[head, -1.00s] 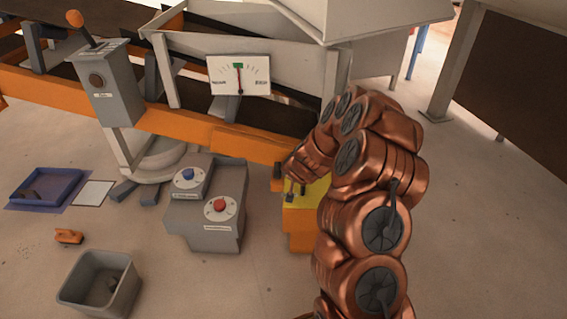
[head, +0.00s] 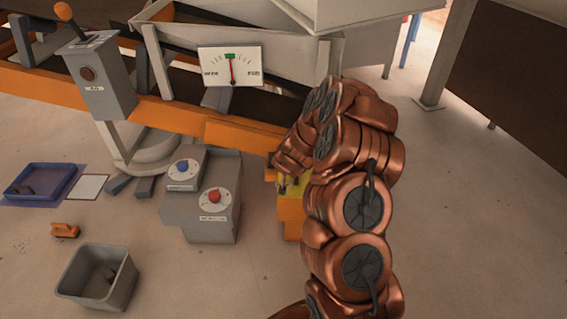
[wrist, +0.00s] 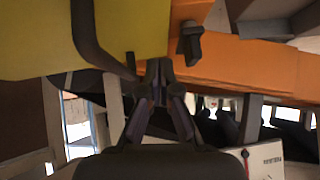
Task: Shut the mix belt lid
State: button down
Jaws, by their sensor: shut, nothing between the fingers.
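A yellow panel (wrist: 70,35) with a dark bar handle (wrist: 95,40) fills the upper left of the wrist view. In the head view the yellow part (head: 294,187) sits on an orange block, partly hidden by my arm. I cannot tell for sure that it is the mix belt lid, or how far it stands open. My gripper (wrist: 159,72) is shut and empty, its tips close to the lower end of the handle and the panel's edge. Contact is unclear. In the head view my arm hides most of the gripper.
An orange-framed belt (head: 170,115) runs behind, with a gauge (head: 231,66) above it. A grey bin (head: 70,288) and blue tray (head: 60,180) lie farther left. Floor at right is clear.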

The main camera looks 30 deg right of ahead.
jog(key=w+r+p+v, duration=0.1)
jog(key=p+v, duration=0.4)
jog(key=v, duration=0.7)
jog(key=shift+w+r, duration=0.25)
jog(key=shift+r, duration=0.4)
jog(key=s+a+r+n+g+y+p, duration=0.1)
jog(key=s+a+r+y+p, duration=0.1)
jog(key=s+a+r+p, duration=0.35)
jog(key=s+a+r+n+g+y+p, duration=0.1)
jog(key=s+a+r+n+y+p, duration=0.15)
jog(key=a+r, duration=0.55)
jog(key=s+a+r+n+g+y+p, duration=0.1)
jog(key=s+a+r+p, duration=0.3)
jog(key=r, duration=0.6)
jog(key=s+r+n+g+h+p, duration=0.1)
jog(key=s+r+g+p, duration=0.2)
jog(key=s+r+p, duration=0.5)
jog(key=s+d+r+g+h+p, duration=0.1)
jog(key=s+r+g+p, duration=0.3)
jog(key=s+r+p, duration=0.4)
jog(key=s+r, duration=0.6)
jog(key=s, duration=0.7)
jog(key=shift+d+r+n, duration=0.2)
jog(key=shift+n, duration=0.15)
